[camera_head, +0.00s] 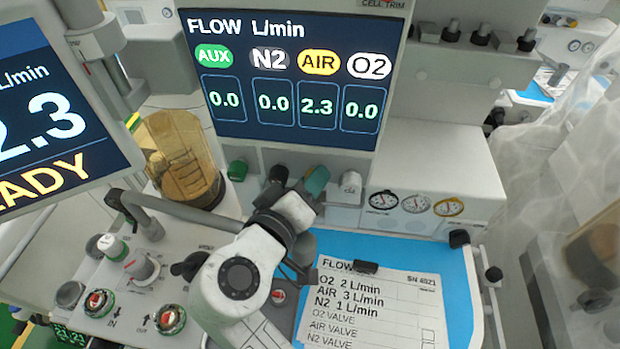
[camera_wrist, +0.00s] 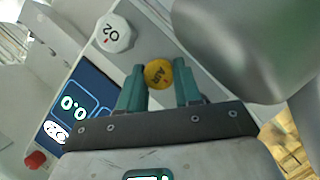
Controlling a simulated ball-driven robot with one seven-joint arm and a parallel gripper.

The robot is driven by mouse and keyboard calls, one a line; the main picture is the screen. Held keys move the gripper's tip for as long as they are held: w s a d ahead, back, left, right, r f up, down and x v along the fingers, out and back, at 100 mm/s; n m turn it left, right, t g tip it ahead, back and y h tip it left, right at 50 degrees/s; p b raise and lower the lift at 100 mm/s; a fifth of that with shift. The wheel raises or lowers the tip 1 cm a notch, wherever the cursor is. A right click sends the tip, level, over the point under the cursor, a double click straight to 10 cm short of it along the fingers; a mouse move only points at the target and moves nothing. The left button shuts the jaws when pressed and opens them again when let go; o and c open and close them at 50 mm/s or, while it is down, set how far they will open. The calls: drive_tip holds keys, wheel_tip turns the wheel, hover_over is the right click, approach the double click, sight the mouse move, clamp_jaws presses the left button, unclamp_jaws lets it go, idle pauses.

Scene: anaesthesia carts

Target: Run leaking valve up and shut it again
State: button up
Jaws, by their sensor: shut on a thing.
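The flow panel (camera_head: 290,135) reads AUX 0.0, N2 0.0, AIR 2.3 and O2 0.0. Below it stand the green AUX knob (camera_head: 237,170), the black N2 knob (camera_head: 278,174) and the white O2 knob (camera_head: 350,186). My gripper (camera_head: 316,182), with teal fingers, is at the AIR place, and its fingers hide the AIR knob there. In the wrist view my gripper (camera_wrist: 160,86) is shut on the yellow AIR knob (camera_wrist: 157,73), one finger on each side. The O2 knob (camera_wrist: 113,34) is beside it, apart from the fingers.
A flow card (camera_head: 372,305) lies on the blue worktop (camera_head: 455,270), listing O2 2, AIR 3, N2 1 L/min. A left screen (camera_head: 50,110) partly shows 2.3 and READY. Gauges (camera_head: 415,203) are right of the knobs. An amber canister (camera_head: 180,155) stands left.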

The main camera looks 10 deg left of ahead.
drive_tip(key=shift+a+n, duration=0.1)
drive_tip(key=shift+n, duration=0.3)
drive_tip(key=o, duration=0.8)
drive_tip(key=shift+c, duration=0.2)
drive_tip(key=shift+s, duration=0.1)
drive_tip(key=b+v, duration=0.1)
drive_tip(key=v, duration=0.9)
drive_tip(key=shift+s+a, duration=0.25)
drive_tip(key=shift+s, duration=0.1)
drive_tip(key=shift+f, duration=0.15)
